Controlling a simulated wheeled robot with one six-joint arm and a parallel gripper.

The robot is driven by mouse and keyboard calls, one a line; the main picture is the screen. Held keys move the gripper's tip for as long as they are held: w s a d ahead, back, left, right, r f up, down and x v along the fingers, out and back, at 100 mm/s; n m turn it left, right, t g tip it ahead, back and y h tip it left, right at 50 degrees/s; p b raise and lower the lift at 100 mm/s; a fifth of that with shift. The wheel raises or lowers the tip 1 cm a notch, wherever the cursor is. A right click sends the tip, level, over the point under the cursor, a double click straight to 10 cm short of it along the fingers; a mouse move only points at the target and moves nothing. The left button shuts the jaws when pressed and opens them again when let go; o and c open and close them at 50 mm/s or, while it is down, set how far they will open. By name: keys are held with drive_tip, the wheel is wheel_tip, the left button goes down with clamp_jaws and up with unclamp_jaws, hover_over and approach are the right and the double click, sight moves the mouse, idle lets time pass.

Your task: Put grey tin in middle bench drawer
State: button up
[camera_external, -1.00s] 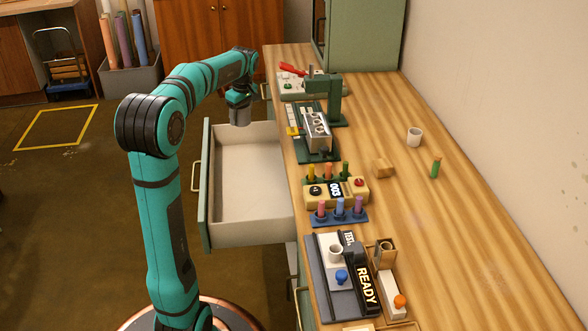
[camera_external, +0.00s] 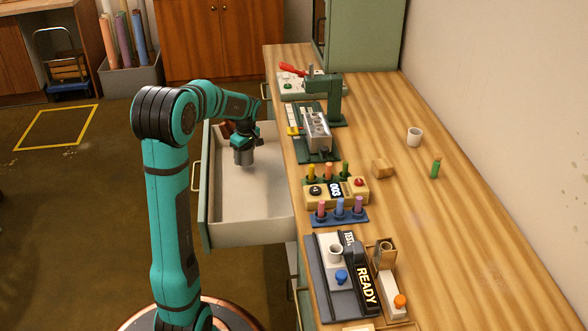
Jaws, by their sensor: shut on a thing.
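My gripper (camera_external: 243,145) points down over the open bench drawer (camera_external: 252,204). It is shut on the grey tin (camera_external: 244,157), a small grey cylinder held upright below the jaws. The tin is inside the drawer's outline, toward its far end; a faint shadow lies beneath it, and I cannot tell whether it touches the drawer floor. The drawer is pulled out to the left of the bench, with a pale, otherwise bare inside. My arm hides part of the drawer's far wall.
The wooden bench (camera_external: 445,225) runs along the right. Near its left edge stand a green press (camera_external: 334,100), a block with a display (camera_external: 337,190), coloured pegs (camera_external: 340,210) and a READY device (camera_external: 365,285).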

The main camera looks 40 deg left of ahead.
sight(245, 161)
drive_tip(key=shift+f, duration=1.7)
drive_tip(key=shift+f, duration=0.15)
drive_tip(key=o, duration=1.1)
drive_tip(key=r, duration=0.4)
drive_tip(key=d+r, duration=0.1)
drive_tip(key=r, duration=0.7)
drive_tip(key=shift+d, duration=0.35)
drive_tip(key=shift+r, duration=0.1)
